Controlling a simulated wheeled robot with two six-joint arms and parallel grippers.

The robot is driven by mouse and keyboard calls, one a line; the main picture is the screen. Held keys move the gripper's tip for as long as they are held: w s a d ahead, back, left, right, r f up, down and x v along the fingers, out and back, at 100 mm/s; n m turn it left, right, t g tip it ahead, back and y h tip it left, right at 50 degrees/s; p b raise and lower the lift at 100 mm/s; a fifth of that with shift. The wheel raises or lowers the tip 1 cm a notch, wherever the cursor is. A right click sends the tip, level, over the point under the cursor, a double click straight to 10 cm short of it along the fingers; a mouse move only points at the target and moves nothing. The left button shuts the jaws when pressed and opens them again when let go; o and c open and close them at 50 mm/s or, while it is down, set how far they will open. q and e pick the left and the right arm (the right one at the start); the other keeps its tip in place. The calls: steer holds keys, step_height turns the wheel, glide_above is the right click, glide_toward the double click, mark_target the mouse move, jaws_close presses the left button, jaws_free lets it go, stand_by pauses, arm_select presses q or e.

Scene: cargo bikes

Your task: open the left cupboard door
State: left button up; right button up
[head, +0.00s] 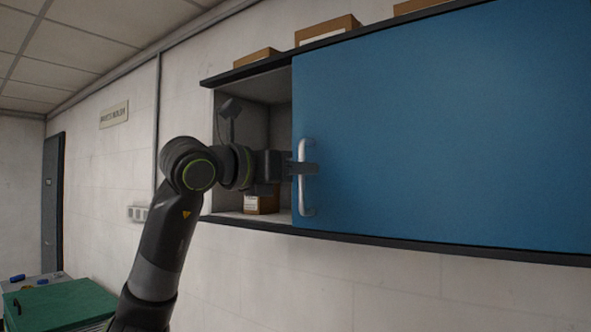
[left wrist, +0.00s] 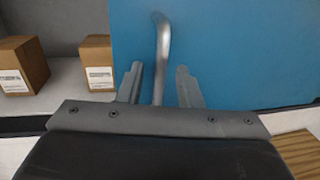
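The blue cupboard door (head: 430,130) is a flat panel across the wall cupboard. Its left edge stands clear of the cupboard's left end, so part of the inside (head: 265,115) shows. A silver vertical bar handle (head: 306,205) is near the door's left edge. My left gripper (head: 305,168) is at the middle of this handle. In the left wrist view, the handle (left wrist: 162,40) runs between the two spread fingers of my left gripper (left wrist: 160,85), with a visible gap on both sides. The blue door (left wrist: 235,50) is behind them. My right gripper is not in view.
A small carton (head: 262,202) is inside the cupboard; the left wrist view shows two cartons, one at left (left wrist: 22,65) and one nearer the door (left wrist: 97,62). Boxes (head: 328,28) stand on the cupboard top. A green-lidded container (head: 60,303) is low at left.

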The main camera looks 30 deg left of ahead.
arm_select(q)
steer(key=b+v, duration=0.7)
steer(key=v, duration=1)
steer(key=shift+s, duration=0.25)
